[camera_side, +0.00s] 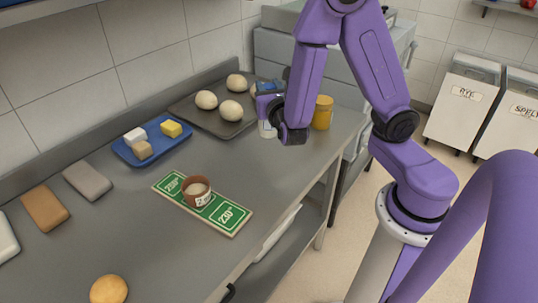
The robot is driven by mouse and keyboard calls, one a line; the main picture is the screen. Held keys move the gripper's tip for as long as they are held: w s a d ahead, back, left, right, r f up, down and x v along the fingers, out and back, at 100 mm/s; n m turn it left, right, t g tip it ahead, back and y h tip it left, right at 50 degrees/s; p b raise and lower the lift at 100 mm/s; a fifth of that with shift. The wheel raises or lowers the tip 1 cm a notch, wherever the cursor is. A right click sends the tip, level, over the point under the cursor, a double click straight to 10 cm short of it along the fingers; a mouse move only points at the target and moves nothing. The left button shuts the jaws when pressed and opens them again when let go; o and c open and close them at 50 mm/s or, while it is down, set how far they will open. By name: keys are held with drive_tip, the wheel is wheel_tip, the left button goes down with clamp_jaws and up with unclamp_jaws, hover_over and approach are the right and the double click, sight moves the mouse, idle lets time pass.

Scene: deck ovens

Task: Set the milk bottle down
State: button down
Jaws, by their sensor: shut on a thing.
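My gripper (279,113) is over the far right part of the steel counter, shut on the milk bottle (267,130). Only a small whitish part of the bottle shows below the jaws; the gripper hides most of the rest. I cannot tell whether its base touches the counter.
The dark tray (187,111) holds several dough balls. The yellow jar (322,114) stands close on the right. A blue tray (126,153) with blocks, a green board (231,217) with a brown cup (196,192), and bare counter lie to the left.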

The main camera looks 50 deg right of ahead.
drive_tip(key=shift+s+a+f, duration=0.1)
drive_tip(key=shift+s+a, duration=0.15)
drive_tip(key=shift+a, duration=0.05)
drive_tip(key=shift+f, duration=3.9)
drive_tip(key=c, duration=0.8)
unclamp_jaws()
drive_tip(key=shift+f, duration=0.15)
drive_tip(key=shift+o, duration=0.2)
